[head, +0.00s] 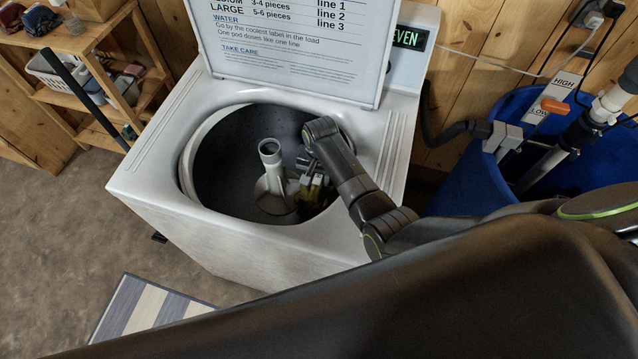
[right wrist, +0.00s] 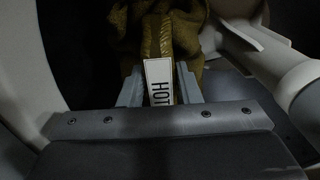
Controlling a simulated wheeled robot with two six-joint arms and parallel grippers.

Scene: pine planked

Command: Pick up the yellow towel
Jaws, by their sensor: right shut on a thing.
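The yellow towel (head: 313,188) is down inside the tub of the open white washing machine (head: 170,195), at the right of the central agitator (head: 268,155). In the right wrist view the towel (right wrist: 190,35) is dark yellow and crumpled, with a white tag reading "HOT" (right wrist: 158,82). My right gripper (head: 308,172) reaches into the tub from the right. In the right wrist view its two fingers (right wrist: 160,90) are shut on the towel at the tag. The lower part of the towel is hidden in the tub. My left gripper is not in view.
The tub's rim (head: 190,150) surrounds my right gripper, and the agitator stands close to its left. The raised lid (head: 290,45) with printed instructions stands behind. A blue bin (head: 470,185) is at the right, a wooden shelf (head: 110,105) at the left, a striped mat (head: 150,308) on the floor.

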